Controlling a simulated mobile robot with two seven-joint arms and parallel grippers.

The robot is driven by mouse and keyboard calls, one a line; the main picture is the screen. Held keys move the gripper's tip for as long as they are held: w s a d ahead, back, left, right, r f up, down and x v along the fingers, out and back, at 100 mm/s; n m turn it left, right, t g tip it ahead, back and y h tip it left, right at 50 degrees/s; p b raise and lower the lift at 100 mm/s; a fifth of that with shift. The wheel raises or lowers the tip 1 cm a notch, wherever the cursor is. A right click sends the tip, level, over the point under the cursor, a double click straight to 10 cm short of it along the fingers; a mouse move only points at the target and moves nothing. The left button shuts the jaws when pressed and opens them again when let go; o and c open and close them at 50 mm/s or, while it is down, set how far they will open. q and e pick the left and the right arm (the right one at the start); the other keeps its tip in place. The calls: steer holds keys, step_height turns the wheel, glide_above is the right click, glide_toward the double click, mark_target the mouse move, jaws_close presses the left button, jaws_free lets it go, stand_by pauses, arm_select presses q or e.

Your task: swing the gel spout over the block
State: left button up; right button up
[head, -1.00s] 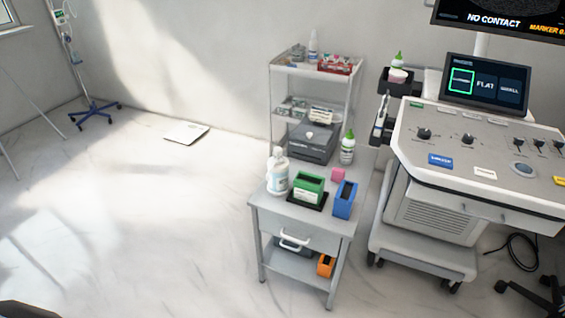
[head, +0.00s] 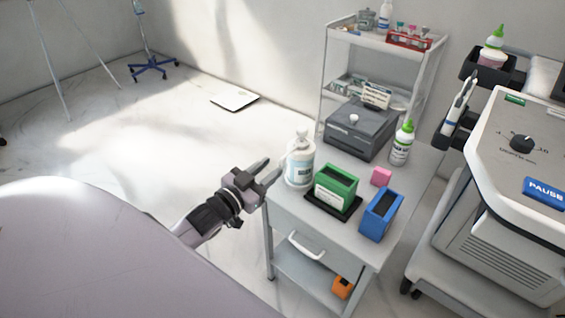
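A white pump bottle (head: 300,165) with a pale label stands upright at the left corner of the trolley top. Its pump head (head: 301,139) is small and white; which way the spout points is hard to tell. A small pink block (head: 381,176) lies on the trolley top, to the right of the bottle and behind the blue holder. My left gripper (head: 268,172) is just left of the bottle, at the trolley's edge. Its two dark fingers are apart with nothing visible between them. My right gripper is not in view.
A grey machine (head: 359,133) and a green-capped bottle (head: 402,143) stand behind. The ultrasound cart (head: 520,190) is on the right.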

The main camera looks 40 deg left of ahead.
mark_target(282, 158)
arm_select(q)
steer(key=shift+w+d+b, duration=0.2)
steer(key=shift+w+b, duration=0.15)
steer(key=shift+w, duration=2.4)
jaws_close()
